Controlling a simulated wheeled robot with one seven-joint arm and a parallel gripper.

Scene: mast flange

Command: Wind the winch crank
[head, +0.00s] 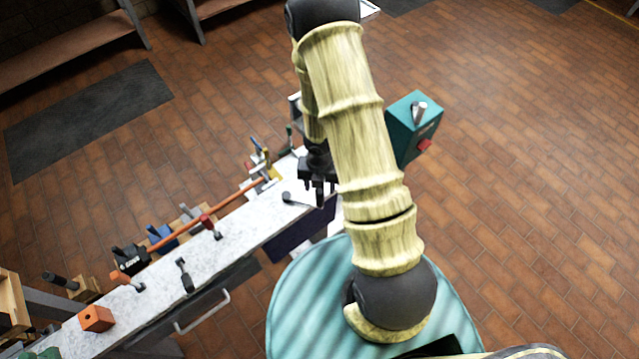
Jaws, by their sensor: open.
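My gripper (318,190) is black, points down and is open, with nothing visible between its fingers. It is over the far right end of the white bench top, at the edge of my arm. A small crank-like lever (288,198) with a dark round knob and a thin grey arm is just left of the fingers; its far end passes close to or behind them. I cannot tell if they touch. A teal box (403,135) with a grey metal cylinder on top and a red knob is right of my arm, partly hidden by it. I cannot tell which part is the winch crank.
The narrow white bench (215,250) holds an orange rod (210,219), several clamps and levers, and an orange block (96,318). A drawer handle (202,312) sticks out from its front. Dark mats and shelves are at the upper left. The brick floor at right is clear.

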